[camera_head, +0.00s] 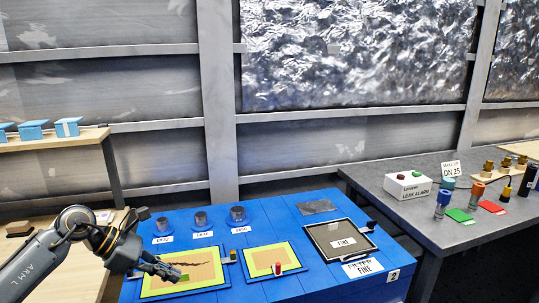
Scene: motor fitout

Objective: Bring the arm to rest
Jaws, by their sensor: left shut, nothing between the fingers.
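My left arm (35,262), marked "ARM L", comes in from the lower left. Its gripper (170,271) is shut and empty. It points to the right, in front of a yellow-green framed panel (208,272) with a dark jagged crack on the blue bench. The gripper covers part of this panel; I cannot tell whether it touches it. My right gripper is not in view.
The blue bench (290,222) bears several grey cylinders (200,220), a second framed panel (258,263) with a red-topped piece, and a dark "FINE" filter (340,239). A grey table (400,208) at right holds a leak alarm box (407,185). A shelf (60,141) stands left.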

